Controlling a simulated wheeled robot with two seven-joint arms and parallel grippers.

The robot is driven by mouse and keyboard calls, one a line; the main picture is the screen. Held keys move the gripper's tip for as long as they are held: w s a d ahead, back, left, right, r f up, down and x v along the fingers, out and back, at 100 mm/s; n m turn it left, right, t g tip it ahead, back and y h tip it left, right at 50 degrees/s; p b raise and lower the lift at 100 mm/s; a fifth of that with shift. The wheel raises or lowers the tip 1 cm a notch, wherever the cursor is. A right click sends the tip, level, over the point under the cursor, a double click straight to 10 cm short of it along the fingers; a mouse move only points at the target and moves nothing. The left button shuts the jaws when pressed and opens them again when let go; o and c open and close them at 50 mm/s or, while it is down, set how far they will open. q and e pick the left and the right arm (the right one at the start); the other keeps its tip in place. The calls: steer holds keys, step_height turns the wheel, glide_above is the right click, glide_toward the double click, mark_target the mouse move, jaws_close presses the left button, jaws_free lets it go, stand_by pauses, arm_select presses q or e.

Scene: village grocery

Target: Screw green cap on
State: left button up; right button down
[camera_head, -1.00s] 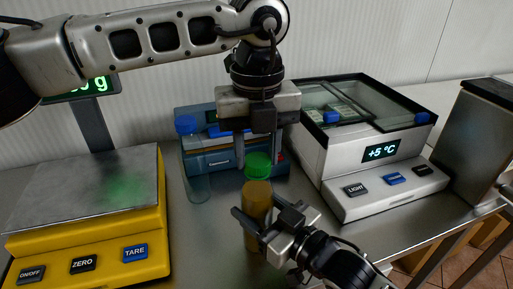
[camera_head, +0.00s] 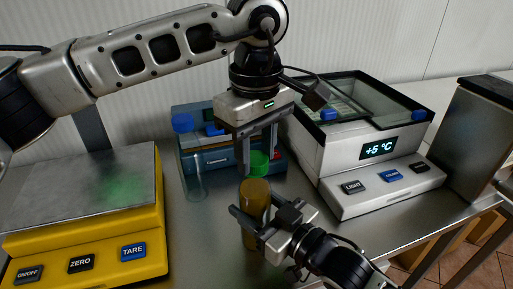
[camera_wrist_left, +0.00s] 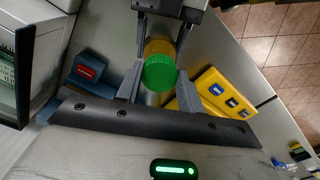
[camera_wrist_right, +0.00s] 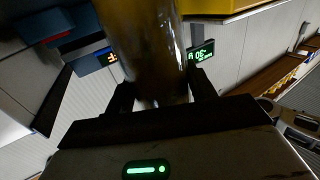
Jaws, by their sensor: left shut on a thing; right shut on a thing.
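The green cap (camera_head: 259,164) is between the fingertips of my left gripper (camera_head: 258,155), which is shut on it and points down. The amber jar (camera_head: 255,198) stands upright in my right gripper (camera_head: 257,222), which is shut around its side. In the head view the cap shows just above the jar's top; I cannot tell whether they touch. In the left wrist view the cap (camera_wrist_left: 159,73) covers part of the jar (camera_wrist_left: 160,47). The right wrist view shows the jar (camera_wrist_right: 145,50) close up between the fingers.
A yellow scale (camera_head: 85,240) stands at the left. A white cooler box (camera_head: 375,165) stands at the right. Some steel counter is bare around the jar.

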arm_select(q)
steer(key=m, duration=1)
steer(key=shift+a, duration=0.15)
steer(key=m, duration=0.8)
steer(key=shift+m, duration=0.4)
steer(key=o, duration=0.9)
steer(key=shift+r, duration=0.1)
steer(key=shift+r, duration=2.15)
